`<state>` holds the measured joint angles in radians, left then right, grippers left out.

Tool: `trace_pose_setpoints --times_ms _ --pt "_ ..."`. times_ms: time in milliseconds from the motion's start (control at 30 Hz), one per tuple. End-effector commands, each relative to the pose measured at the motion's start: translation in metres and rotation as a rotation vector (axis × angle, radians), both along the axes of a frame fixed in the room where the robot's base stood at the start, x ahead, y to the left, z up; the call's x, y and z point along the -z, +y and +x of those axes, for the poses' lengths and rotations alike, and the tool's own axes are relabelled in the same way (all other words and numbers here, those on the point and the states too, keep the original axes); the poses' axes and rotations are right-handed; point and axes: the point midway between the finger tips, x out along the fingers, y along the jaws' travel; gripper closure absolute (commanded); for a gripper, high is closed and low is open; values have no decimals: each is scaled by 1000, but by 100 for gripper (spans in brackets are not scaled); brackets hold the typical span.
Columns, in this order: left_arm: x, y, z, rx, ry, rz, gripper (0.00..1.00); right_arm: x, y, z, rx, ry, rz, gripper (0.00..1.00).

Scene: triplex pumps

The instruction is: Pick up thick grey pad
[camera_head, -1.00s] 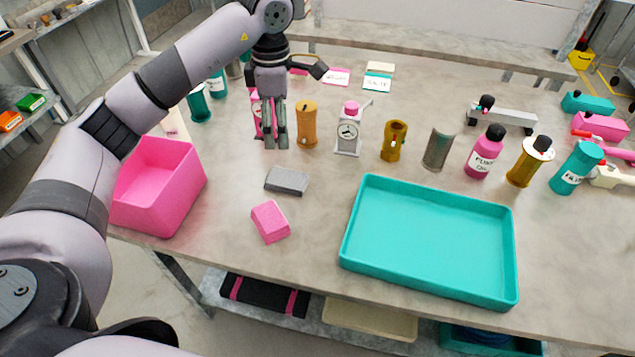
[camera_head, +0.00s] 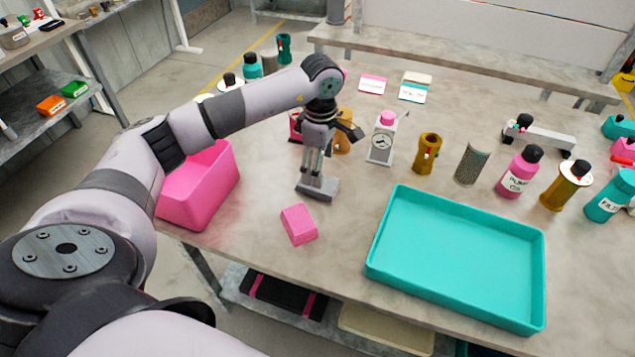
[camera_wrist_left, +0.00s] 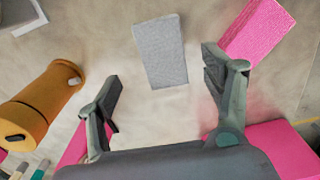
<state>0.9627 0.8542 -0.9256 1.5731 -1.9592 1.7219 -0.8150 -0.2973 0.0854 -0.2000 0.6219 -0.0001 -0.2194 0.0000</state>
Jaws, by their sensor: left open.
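The thick grey pad (camera_head: 325,190) lies flat on the table, left of the teal tray and behind a pink block. My left gripper (camera_head: 313,180) points down close over it, and its fingers hide part of the pad in the head view. In the left wrist view the grey pad (camera_wrist_left: 160,52) lies ahead of and between the spread fingertips of my left gripper (camera_wrist_left: 162,78). The gripper is open and holds nothing. Whether the fingers touch the pad cannot be told. My right gripper is in neither view.
The pink block (camera_head: 299,225) lies just in front of the pad, and a pink bin (camera_head: 203,190) stands to the left. The teal tray (camera_head: 455,262) is at right. Several bottles and cylinders line the table behind.

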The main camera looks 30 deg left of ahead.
Motion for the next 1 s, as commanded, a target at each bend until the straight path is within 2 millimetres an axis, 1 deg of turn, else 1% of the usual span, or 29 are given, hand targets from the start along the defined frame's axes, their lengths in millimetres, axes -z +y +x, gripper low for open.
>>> trace_pose_setpoints --times_ms 133,267,300,400,500,667,767,1000 --pt "11 0 -1 1 3 0 27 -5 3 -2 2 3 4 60" --pt "30 0 -3 -1 4 0 27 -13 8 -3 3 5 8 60" --pt "37 -1 -3 0 4 -1 27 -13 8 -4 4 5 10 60" --pt "48 0 -2 -1 1 1 27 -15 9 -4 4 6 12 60" --pt "53 0 -2 0 0 0 27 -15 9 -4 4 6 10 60" --pt "54 0 -2 1 -1 0 27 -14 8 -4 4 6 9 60" --pt "53 0 -2 0 -1 0 31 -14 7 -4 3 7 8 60" --pt "53 0 -2 0 -1 0 47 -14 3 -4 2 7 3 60"
